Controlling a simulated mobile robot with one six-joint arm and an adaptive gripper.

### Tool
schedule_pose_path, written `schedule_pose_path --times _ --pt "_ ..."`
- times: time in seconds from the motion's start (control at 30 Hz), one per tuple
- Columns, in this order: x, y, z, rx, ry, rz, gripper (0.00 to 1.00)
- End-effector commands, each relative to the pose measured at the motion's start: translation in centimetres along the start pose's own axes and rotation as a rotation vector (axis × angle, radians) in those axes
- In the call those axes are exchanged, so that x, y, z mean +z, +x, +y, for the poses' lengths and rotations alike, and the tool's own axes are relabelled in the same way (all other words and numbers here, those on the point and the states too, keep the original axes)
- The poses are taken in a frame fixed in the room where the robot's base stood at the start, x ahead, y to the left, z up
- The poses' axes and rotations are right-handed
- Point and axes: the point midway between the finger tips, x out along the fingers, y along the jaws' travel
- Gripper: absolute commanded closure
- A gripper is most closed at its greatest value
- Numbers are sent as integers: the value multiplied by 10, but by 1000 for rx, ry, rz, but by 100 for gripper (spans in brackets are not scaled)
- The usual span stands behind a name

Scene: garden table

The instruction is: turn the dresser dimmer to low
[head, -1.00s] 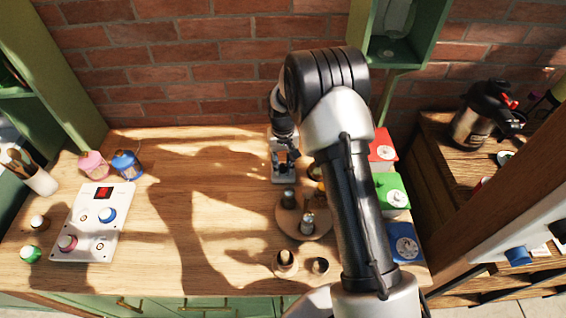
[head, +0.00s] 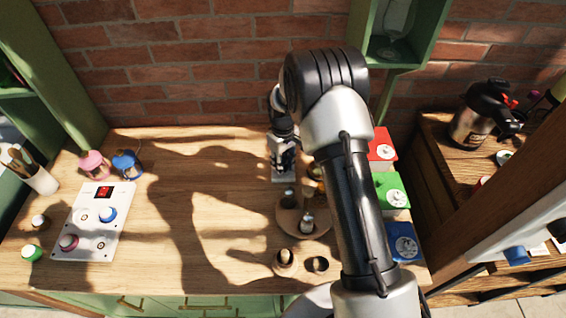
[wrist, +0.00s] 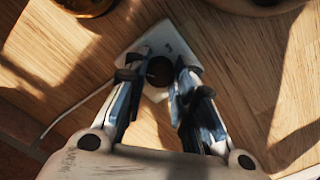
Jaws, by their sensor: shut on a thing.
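The dresser dimmer is a small white plate (wrist: 128,62) with a round dark knob (wrist: 159,70) and a thin white cable, seen in the wrist view. Part of the plate (head: 284,180) shows under my gripper in the head view. My gripper (wrist: 158,78) has its two fingers on either side of the knob and is shut on it. It also shows in the head view (head: 284,158), pointing down at the back of the wooden top. The knob's mark and setting cannot be made out.
A round wooden tray (head: 287,218) with small shakers stands in front of the dimmer. Red (head: 381,146), green (head: 392,186) and blue (head: 403,240) boxes line the right edge. A white control panel (head: 85,230) lies left; the middle top is mostly clear.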

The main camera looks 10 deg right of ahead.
Motion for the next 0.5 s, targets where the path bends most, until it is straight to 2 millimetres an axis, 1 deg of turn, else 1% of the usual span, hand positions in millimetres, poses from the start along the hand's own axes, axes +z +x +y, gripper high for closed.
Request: schedule_pose_path --times 0.3,0.33,0.5 --pt "0 0 0 0 -1 0 100" --pt "0 0 0 0 -1 0 75" --pt "0 0 0 0 0 0 64"
